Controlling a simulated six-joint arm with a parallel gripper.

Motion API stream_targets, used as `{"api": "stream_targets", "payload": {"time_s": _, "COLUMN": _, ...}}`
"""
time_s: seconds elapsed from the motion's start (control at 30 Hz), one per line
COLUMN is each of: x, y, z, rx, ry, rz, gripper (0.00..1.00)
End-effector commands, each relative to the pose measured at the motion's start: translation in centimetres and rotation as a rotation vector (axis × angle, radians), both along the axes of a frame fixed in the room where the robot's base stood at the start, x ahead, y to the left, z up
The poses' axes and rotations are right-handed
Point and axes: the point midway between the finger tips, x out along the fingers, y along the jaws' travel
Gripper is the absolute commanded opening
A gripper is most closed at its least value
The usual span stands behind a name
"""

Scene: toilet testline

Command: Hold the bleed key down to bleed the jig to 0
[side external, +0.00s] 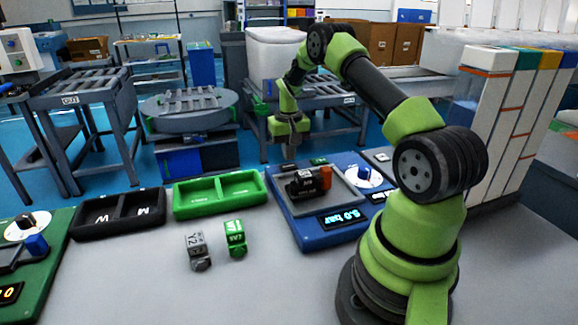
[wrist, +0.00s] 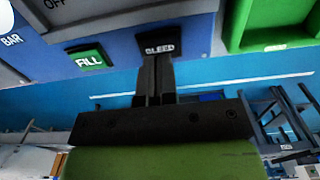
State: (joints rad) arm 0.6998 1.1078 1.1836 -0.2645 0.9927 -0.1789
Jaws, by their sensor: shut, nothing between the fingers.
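The blue jig (side external: 312,238) stands on the bench, its display (side external: 343,218) reading what looks like 5.0 bar. A black and orange part (side external: 308,182) sits on its grey plate. The dark BLEED key (wrist: 160,47) is at the jig's back edge, with the green FILL key (wrist: 87,58) beside it. My gripper (side external: 290,154) points down above the BLEED key in the side view. In the wrist view its shut, empty fingers (wrist: 155,62) overlap the near edge of the BLEED key. I cannot tell whether the tips touch it.
A white dial (side external: 362,177) is on the jig's right. A green two-pocket tray (side external: 219,194) and a black tray (side external: 118,213) stand to the left. A grey part (side external: 197,250) and a green part (side external: 235,238) lie in front. The front bench is mostly clear.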

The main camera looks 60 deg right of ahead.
Motion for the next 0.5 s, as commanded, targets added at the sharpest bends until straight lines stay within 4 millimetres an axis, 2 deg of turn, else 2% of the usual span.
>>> {"api": "stream_targets", "payload": {"time_s": 0.5, "x": 0.0, "y": 0.0, "z": -0.42, "rx": 0.001, "ry": 0.001, "rz": 0.0, "gripper": 0.0}}
